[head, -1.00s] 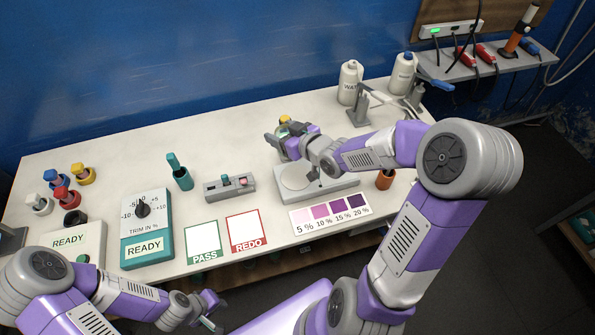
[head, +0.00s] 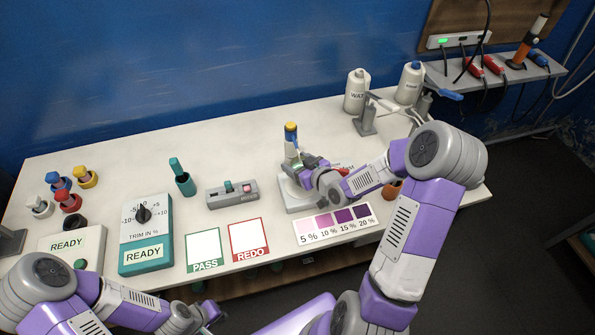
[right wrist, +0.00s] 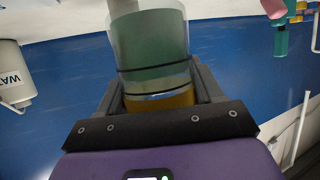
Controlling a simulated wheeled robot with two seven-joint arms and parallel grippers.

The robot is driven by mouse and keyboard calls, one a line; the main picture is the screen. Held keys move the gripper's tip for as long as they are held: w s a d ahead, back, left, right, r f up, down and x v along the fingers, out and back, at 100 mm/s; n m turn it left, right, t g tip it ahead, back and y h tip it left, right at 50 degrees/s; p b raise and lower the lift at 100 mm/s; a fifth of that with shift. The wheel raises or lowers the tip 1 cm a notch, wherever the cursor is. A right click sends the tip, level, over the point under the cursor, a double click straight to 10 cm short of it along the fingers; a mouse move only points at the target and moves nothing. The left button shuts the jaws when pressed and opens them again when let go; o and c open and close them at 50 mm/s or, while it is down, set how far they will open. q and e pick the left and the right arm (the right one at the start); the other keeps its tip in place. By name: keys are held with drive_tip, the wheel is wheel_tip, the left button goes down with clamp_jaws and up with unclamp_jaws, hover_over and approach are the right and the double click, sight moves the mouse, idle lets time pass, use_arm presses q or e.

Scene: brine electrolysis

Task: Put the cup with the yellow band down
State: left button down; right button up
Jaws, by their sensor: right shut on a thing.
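The cup with the yellow band (head: 291,140) stands upright at the back of the grey plate device (head: 297,205) in the head view, its yellow part at the top. My right gripper (head: 297,162) is shut on it. The right wrist view shows the clear cup (right wrist: 150,50) with greenish contents, dark rings and the yellow band between the fingers. The cup's base is hidden in the head view, so I cannot tell whether it touches the plate. My left gripper (head: 211,314) is low at the front; its fingers are too unclear to judge.
A colour strip (head: 335,223) lies in front of the plate, with PASS (head: 204,250) and REDO (head: 249,240) cards to its left. A switch box (head: 232,194) stands left of the plate. White bottles (head: 357,92) and a grey stand (head: 367,120) are behind at right.

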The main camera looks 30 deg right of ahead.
wheel_tip(320, 180, down, 3)
drive_tip(key=shift+f, duration=0.15)
drive_tip(key=shift+f+b, duration=0.1)
drive_tip(key=shift+b, duration=0.25)
drive_tip(key=o, duration=1.2)
